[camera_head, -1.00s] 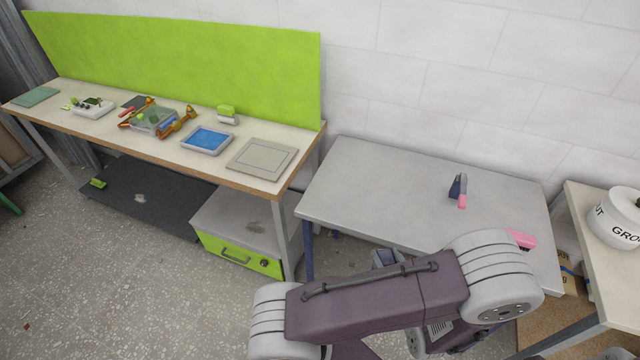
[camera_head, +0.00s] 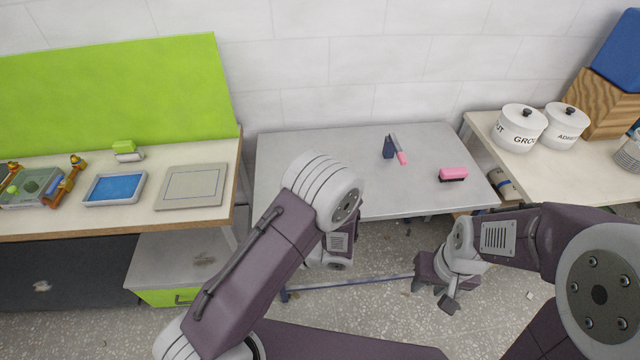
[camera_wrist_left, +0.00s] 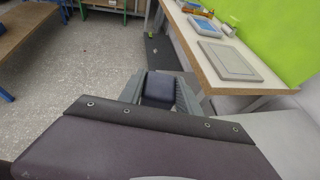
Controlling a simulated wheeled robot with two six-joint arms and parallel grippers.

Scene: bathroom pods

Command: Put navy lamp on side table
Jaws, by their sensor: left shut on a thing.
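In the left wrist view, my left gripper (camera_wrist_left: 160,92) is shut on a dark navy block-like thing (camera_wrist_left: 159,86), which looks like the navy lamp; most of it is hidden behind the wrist. In the head view the left forearm hides this gripper's fingers and the lamp. A low grey table (camera_head: 300,150), which seems to be the side table, stands against the white wall beyond my left arm. My right gripper (camera_head: 432,295) hangs low in front of that table, its fingers apart and empty.
A small navy and pink item (camera_head: 389,148) and a pink block (camera_head: 453,174) lie on the grey table; its left part is clear. A wooden bench with a blue tray (camera_head: 115,188) and grey panel (camera_head: 192,187) is left. White canisters (camera_head: 519,127) stand on the right table.

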